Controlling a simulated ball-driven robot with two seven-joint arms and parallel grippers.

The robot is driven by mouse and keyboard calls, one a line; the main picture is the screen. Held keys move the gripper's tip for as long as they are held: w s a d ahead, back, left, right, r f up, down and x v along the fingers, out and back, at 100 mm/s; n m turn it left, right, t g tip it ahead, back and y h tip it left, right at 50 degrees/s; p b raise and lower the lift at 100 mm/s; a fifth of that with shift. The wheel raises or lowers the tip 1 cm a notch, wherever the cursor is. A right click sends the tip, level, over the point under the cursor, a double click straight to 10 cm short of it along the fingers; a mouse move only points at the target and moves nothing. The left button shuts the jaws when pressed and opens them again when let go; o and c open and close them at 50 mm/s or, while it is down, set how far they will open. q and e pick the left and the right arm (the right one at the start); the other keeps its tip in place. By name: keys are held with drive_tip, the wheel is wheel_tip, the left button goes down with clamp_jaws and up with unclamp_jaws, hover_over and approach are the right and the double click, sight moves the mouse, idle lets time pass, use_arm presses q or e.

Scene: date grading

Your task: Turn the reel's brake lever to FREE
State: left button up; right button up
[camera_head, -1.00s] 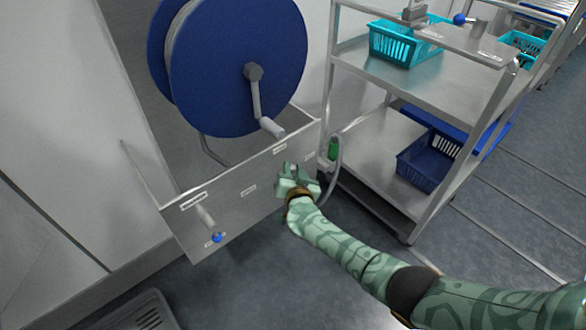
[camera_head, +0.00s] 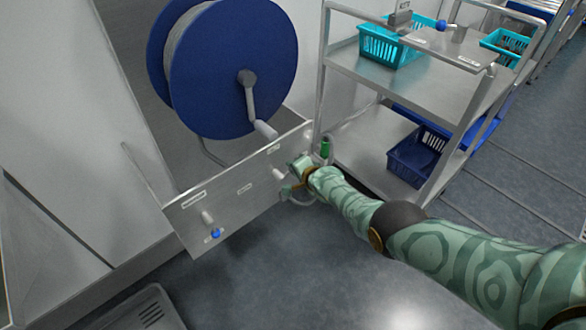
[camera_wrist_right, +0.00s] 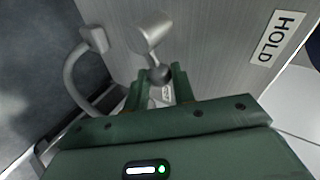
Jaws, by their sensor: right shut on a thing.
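The blue reel (camera_head: 215,85) with a crank handle (camera_head: 262,125) stands over a grey metal panel (camera_head: 235,205). On the panel's right half sits a lever with a pale grey hub (camera_head: 279,174). A label behind the fingers is too small to read. My left gripper is not in view.
A second lever with a blue knob (camera_head: 215,233) is at the panel's left end. A metal trolley (camera_head: 400,75) with baskets stands to the right. The floor in front is clear.

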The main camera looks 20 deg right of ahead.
drive_tip(key=shift+s+f+m+g+y+b, duration=0.2)
drive_tip(key=shift+f+m+g+y+b, duration=0.3)
drive_tip(key=shift+f+y, duration=0.4)
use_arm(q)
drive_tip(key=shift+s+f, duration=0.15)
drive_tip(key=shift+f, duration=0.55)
use_arm(e)
drive_tip(key=shift+f+m, duration=0.2)
drive_tip(key=shift+m, duration=0.1)
use_arm(q)
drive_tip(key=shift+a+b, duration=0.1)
drive_tip(key=shift+b, duration=0.2)
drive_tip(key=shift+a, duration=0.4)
use_arm(e)
drive_tip(key=o, duration=1)
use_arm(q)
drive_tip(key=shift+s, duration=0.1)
use_arm(e)
drive_tip(key=shift+w+d+r, duration=0.1)
drive_tip(key=shift+r, duration=0.1)
